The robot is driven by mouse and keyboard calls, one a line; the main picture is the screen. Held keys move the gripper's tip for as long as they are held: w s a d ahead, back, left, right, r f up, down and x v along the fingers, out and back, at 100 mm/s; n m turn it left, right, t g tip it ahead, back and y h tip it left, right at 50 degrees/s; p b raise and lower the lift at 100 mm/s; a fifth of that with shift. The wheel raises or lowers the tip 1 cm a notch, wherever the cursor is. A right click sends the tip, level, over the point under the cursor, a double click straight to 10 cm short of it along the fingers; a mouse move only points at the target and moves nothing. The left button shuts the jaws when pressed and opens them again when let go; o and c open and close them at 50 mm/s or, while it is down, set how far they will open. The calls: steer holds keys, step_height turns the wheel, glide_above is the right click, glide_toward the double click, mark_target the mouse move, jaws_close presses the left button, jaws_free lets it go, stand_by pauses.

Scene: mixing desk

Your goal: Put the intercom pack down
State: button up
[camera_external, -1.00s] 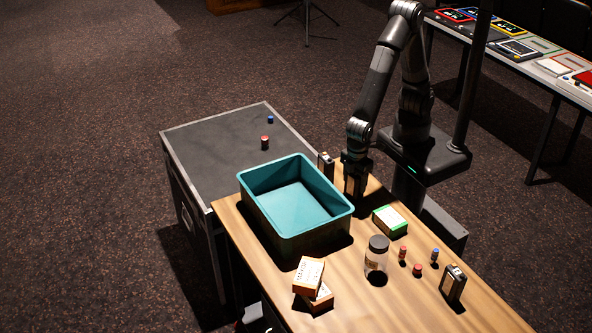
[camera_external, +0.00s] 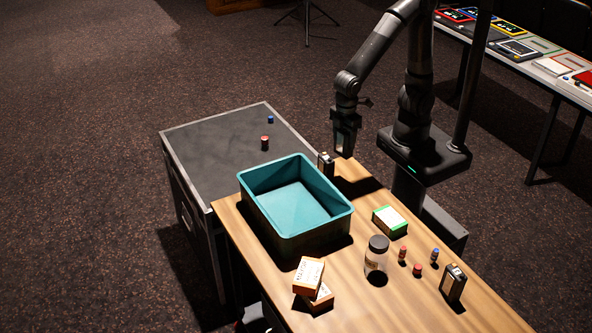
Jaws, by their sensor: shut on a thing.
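My gripper (camera_external: 344,128) is raised above the far end of the wooden table, behind the teal bin. It is shut on a dark, boxy thing with a paler face, which looks like the intercom pack (camera_external: 343,143). The pack hangs below the fingers, clear of the tabletop; its details are too small to tell. A similar small dark pack with a light top (camera_external: 326,164) stands upright beside the bin's far right corner, just below and left of my gripper. Another dark pack with a silvery edge (camera_external: 453,283) stands at the table's near right.
The empty-looking teal bin (camera_external: 297,233) fills the table's left. A green-and-white box (camera_external: 389,220), a dark-lidded jar (camera_external: 377,256), small red and blue cylinders (camera_external: 418,270) and orange-white boxes (camera_external: 309,276) stand nearer. A black case (camera_external: 220,155) adjoins. Bare wood shows right of the bin.

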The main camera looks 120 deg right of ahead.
steer(key=shift+s+d+r, duration=0.1)
steer(key=shift+d+r, duration=0.2)
steer(key=shift+d, duration=0.15)
step_height(320, 180, up, 5)
steer(key=shift+r, duration=0.1)
steer(key=w+d+r, duration=0.1)
steer(key=w+d, duration=1)
steer(key=d, duration=0.3)
steer(key=w+d+f+m, duration=0.1)
steer(key=w+d, duration=0.1)
steer(key=d, duration=1.1)
steer(key=w+d+m, duration=0.1)
steer(key=w+d, duration=0.1)
steer(key=d, duration=1.2)
step_height(320, 180, down, 18)
steer(key=shift+w+a+f, duration=1.1)
steer(key=shift+w+f, duration=0.45)
steer(key=shift+f, duration=0.45)
steer(key=shift+w+a+f, duration=1.05)
steer(key=shift+w+f, duration=0.5)
steer(key=shift+f, duration=0.45)
steer(key=shift+w+a+f, duration=1.1)
steer(key=shift+w+f, duration=0.45)
steer(key=shift+f, duration=0.45)
